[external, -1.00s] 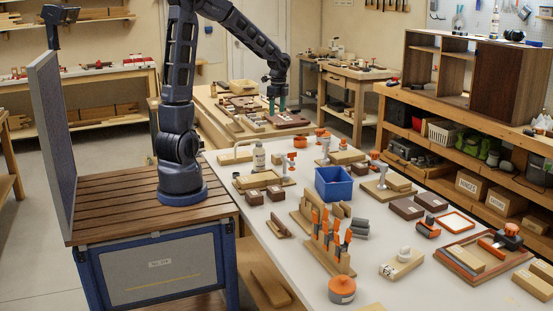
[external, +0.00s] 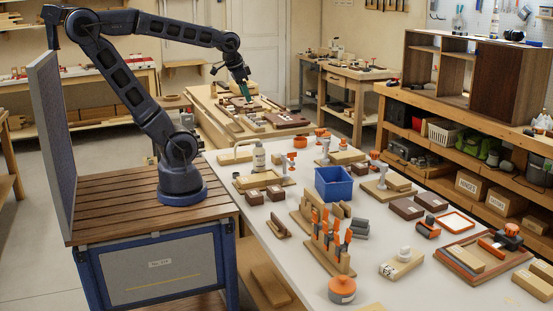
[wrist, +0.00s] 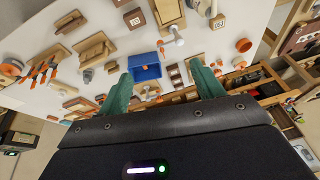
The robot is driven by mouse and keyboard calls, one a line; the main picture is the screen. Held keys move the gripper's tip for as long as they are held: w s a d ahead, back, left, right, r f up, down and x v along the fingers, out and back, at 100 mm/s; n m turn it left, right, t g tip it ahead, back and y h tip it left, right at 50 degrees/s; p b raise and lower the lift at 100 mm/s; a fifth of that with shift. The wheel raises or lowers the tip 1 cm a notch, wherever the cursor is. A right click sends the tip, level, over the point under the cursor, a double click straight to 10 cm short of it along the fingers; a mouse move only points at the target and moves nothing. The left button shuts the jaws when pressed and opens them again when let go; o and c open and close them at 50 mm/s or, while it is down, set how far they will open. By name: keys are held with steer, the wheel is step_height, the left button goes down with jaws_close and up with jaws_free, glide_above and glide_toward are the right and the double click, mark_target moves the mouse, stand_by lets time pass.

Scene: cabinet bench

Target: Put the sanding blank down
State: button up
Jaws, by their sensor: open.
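My gripper (external: 246,93) is open above the bench behind the white table. In the wrist view its two green fingers are spread with nothing between them, and my gripper shows there too (wrist: 160,72). A flat dark brown wooden piece (external: 287,121) lies on the back bench (external: 212,111), to the right of and below my gripper. Another brown piece (external: 243,101) lies near the fingertips, partly hidden by them. I cannot tell which piece is the sanding blank. None is held.
A wooden shelf unit (external: 470,75) stands on the right bench. Air around my gripper is clear.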

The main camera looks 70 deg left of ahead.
steer(key=shift+s+d+n+t+h, duration=0.15)
steer(key=shift+s+d+n+t, duration=0.15)
steer(key=shift+s, duration=0.6)
steer(key=shift+s+d+n+t+h, duration=0.15)
steer(key=shift+s+n, duration=0.25)
steer(key=shift+s, duration=0.45)
